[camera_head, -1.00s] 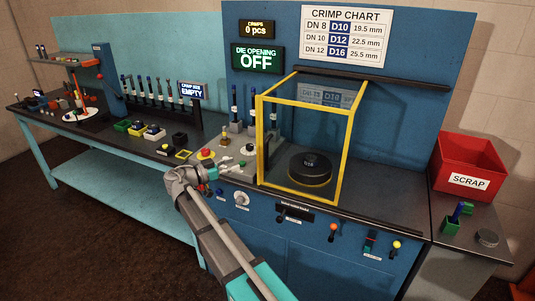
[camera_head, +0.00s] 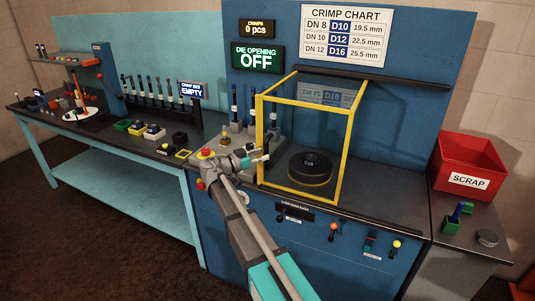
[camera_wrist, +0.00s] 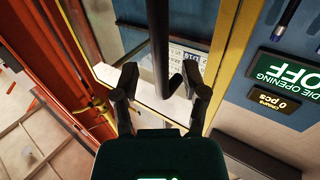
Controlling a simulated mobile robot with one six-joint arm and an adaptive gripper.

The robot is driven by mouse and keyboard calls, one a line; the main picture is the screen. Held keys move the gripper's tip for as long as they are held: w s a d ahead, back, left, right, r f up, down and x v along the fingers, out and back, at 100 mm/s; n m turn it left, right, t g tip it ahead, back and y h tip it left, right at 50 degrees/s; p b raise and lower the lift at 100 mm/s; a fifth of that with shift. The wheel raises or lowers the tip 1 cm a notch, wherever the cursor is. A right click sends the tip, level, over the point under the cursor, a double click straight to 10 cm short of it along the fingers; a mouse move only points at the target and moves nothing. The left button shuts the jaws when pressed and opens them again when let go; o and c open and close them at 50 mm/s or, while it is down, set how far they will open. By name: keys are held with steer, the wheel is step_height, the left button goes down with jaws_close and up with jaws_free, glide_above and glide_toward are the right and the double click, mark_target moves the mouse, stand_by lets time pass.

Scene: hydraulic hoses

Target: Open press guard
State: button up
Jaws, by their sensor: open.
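The press guard (camera_head: 348,140) is a clear box with yellow edges, standing shut over a round black die (camera_head: 310,167) marked D16. My gripper (camera_head: 265,156) is at the guard's left front edge, pointing right. In the wrist view my gripper (camera_wrist: 159,78) is open, one finger on each side of a dark bar handle (camera_wrist: 160,40). The handle's end lies between the fingers; I cannot tell whether either finger touches it. The guard's yellow edge (camera_wrist: 216,66) runs right of the fingers. My wrist hides part of the control panel in the head view.
An emergency stop (camera_head: 206,153) and other controls sit left of the guard. A tool rack (camera_head: 165,105) stands further left on the bench. A red scrap bin (camera_head: 468,163) is at the right. A crimp chart (camera_head: 347,35) hangs behind the guard.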

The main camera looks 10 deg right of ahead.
steer(key=shift+x, duration=1.2)
jaws_close()
